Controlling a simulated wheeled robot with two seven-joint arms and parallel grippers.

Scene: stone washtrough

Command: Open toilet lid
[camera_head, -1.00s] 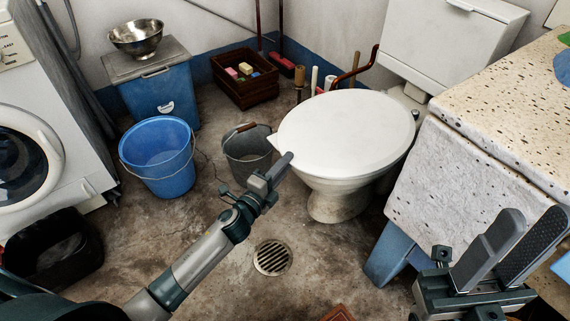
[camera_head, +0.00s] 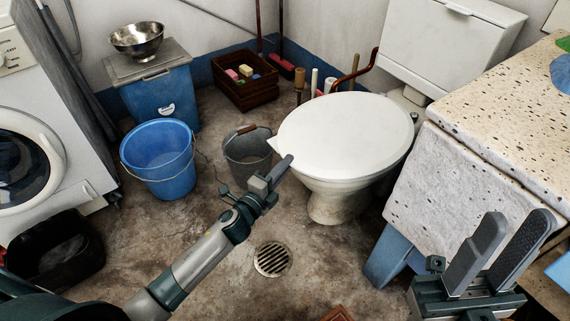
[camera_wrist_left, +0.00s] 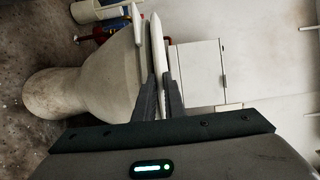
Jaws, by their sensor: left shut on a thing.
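The white toilet lid (camera_head: 345,135) lies flat and closed on the toilet bowl (camera_head: 335,200). My left gripper (camera_head: 284,164) is at the lid's front left edge, just beside a small pointed tab. In the left wrist view, the two fingers (camera_wrist_left: 160,98) stand on either side of the thin white lid edge (camera_wrist_left: 158,50) and are shut on it. The bowl (camera_wrist_left: 85,80) shows to the left there. My right gripper (camera_head: 503,250) is open and empty at the lower right, in front of the stone trough.
The speckled stone trough (camera_head: 470,170) stands close on the right of the toilet. The cistern (camera_head: 450,40) is behind the lid. A grey bucket (camera_head: 247,155) and a blue bucket (camera_head: 160,160) stand left. Open floor lies around the drain (camera_head: 272,259).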

